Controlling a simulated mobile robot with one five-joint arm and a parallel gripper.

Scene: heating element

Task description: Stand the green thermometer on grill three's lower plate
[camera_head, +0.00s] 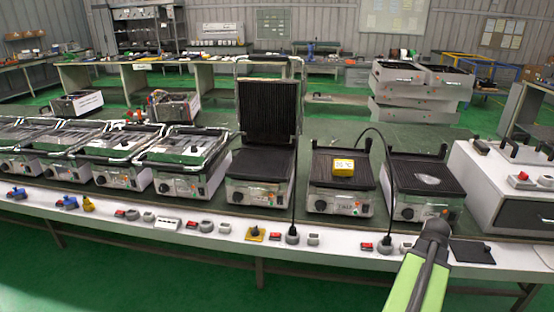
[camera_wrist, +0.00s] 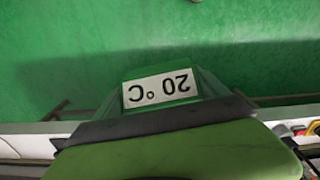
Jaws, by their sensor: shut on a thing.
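The green thermometer (camera_wrist: 205,82) is in my gripper (camera_wrist: 160,122), close up in the wrist view. Its white label reads 20 °C upside down, and my gripper hides its lower part. Green floor shows behind it. In the head view my arm reaches up at the lower right, in front of the table; the thermometer cannot be made out there. Three grills stand near: one with its ribbed lid raised (camera_head: 258,165), one bearing a yellow thermometer (camera_head: 343,168), and one at the right (camera_head: 408,172) with a pale patch on its plate. I cannot read which is grill three.
Several grills with lids lowered (camera_head: 185,148) fill the table's left. A large grey appliance (camera_head: 510,185) stands at the right. Switches, plugs and a dark square pad (camera_head: 472,252) lie along the white front edge (camera_head: 340,250). Black cables run behind and between the grills.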

